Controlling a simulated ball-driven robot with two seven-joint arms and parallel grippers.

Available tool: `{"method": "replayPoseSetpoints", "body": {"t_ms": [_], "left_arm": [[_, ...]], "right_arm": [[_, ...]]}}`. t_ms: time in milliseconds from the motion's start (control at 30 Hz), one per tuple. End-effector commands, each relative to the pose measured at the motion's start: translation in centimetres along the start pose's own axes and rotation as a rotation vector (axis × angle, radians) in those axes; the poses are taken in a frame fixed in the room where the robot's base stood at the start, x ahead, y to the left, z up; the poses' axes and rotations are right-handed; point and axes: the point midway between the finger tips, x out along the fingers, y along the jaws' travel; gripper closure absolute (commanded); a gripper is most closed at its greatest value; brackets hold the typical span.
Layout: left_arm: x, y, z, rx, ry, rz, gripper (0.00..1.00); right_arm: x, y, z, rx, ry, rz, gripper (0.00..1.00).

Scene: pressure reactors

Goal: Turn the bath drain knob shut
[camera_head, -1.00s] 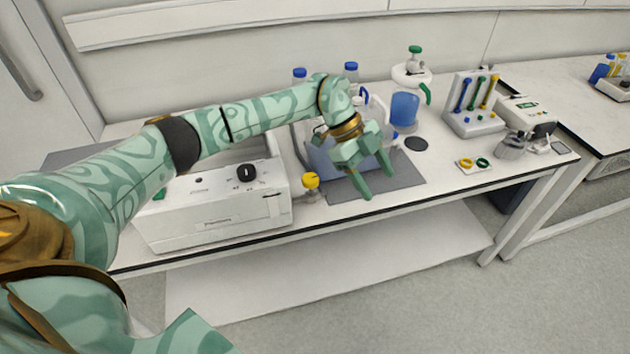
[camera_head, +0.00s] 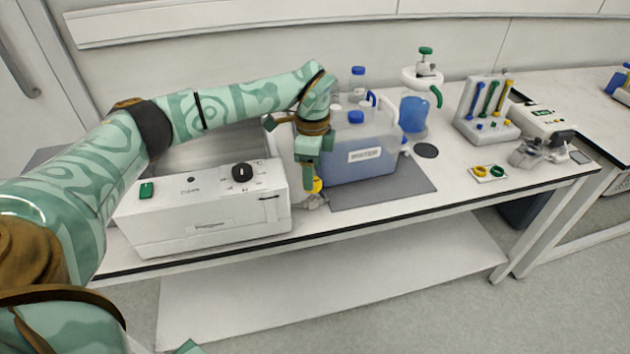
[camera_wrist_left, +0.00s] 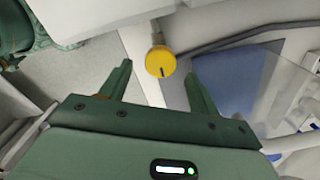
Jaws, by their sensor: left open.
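The yellow drain knob (camera_head: 318,185) is by the right end of the white bath unit (camera_head: 205,215), low near the bench top and partly hidden by my left gripper. My left gripper (camera_head: 308,180) points down over it. In the left wrist view the knob (camera_wrist_left: 160,62) shows as a round yellow face with a short dark line, roughly upright in the picture. It lies between the tips of my open left fingers (camera_wrist_left: 157,72), with a gap on both sides. I cannot tell how far beyond the tips it is. My right gripper is out of view.
A blue-filled container (camera_head: 365,165) stands on a grey mat (camera_head: 400,190) just right of the knob. The bath's black dial (camera_head: 242,172) and green switch (camera_head: 147,190) are to the left. A blue beaker (camera_head: 413,113) and a rack (camera_head: 487,125) stand farther right.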

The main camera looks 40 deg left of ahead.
Motion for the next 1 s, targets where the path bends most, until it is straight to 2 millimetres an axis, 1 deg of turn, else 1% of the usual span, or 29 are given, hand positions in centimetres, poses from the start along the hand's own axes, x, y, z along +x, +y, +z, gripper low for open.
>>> {"method": "replayPoseSetpoints", "body": {"t_ms": [33, 100, 200, 533, 567, 600, 700, 1000], "left_arm": [[1.2, 0.0, 0.0, 0.001, -0.001, 0.003, 0.39], [2.0, 0.0, 0.0, 0.0, -0.001, 0.002, 0.39], [2.6, 0.0, 0.0, 0.0, 0.0, 0.0, 0.39], [2.8, 0.0, 0.0, 0.0, 0.001, -0.002, 0.39], [2.8, 0.0, 0.0, 0.0, 0.001, -0.001, 0.47], [2.8, 0.0, 0.0, 0.0, 0.001, -0.001, 0.58], [2.8, 0.0, 0.0, 0.001, 0.001, -0.001, 0.84], [2.7, 0.0, 0.0, 0.022, 0.001, -0.001, 0.83]], "right_arm": [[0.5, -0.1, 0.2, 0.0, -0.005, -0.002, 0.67], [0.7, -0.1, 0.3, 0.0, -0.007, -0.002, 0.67], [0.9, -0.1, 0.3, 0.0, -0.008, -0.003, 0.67], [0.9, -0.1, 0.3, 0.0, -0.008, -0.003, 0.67], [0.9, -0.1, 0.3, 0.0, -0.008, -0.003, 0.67], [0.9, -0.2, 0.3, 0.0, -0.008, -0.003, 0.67], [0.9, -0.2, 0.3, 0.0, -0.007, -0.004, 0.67], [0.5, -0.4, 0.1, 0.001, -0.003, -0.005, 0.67]]}}
